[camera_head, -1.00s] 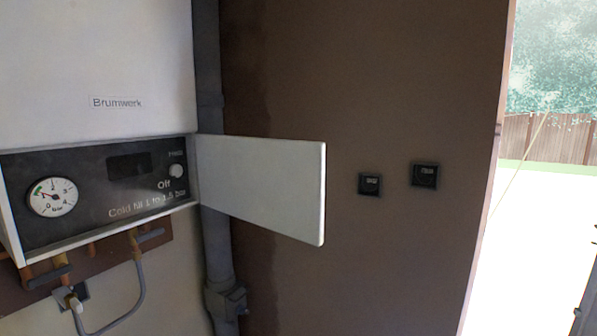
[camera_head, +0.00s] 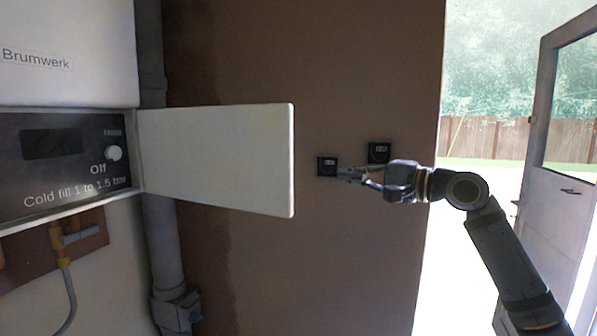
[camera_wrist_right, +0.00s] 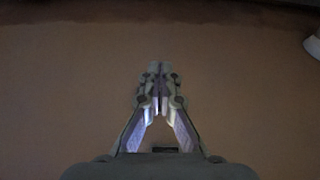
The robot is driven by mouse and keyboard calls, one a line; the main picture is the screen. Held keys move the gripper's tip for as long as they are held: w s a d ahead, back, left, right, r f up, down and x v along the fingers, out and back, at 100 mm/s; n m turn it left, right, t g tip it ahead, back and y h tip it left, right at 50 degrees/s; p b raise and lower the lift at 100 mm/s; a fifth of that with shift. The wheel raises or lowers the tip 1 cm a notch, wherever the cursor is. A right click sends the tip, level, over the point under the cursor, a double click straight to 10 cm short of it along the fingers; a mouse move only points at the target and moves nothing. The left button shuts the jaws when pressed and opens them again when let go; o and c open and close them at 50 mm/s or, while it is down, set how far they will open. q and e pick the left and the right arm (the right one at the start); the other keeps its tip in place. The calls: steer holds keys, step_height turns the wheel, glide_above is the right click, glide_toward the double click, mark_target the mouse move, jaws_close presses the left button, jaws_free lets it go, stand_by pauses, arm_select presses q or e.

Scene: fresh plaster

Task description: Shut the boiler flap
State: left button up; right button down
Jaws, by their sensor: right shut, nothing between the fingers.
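The boiler flap (camera_head: 215,158) is a white panel hinged at the right edge of the boiler's dark control panel (camera_head: 60,165). It stands open, swung out to the right in the head view. My right gripper (camera_head: 345,174) is shut and empty, to the right of the flap's free edge and apart from it in the picture. In the right wrist view the fingers (camera_wrist_right: 160,75) are together in front of brown wall. A pale corner at the upper right there (camera_wrist_right: 313,45) may be the flap; I cannot tell. My left gripper is not in view.
Two dark wall switches (camera_head: 327,166) sit on the brown wall (camera_head: 340,260), close to my right gripper in the picture. A grey pipe (camera_head: 160,240) runs down behind the flap. An open door (camera_head: 560,200) stands at the right, with a fence outside.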

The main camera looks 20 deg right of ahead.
steer(key=s+a+r+n+g+y, duration=0.1)
steer(key=s+a+r+y, duration=0.1)
steer(key=s+a+r, duration=0.4)
steer(key=w+a+f+p, duration=0.1)
steer(key=w+a+p, duration=0.2)
steer(key=a+p, duration=0.3)
steer(key=shift+w+a+f+p, duration=0.2)
steer(key=shift+w+f+p, duration=0.15)
steer(key=shift+p, duration=0.35)
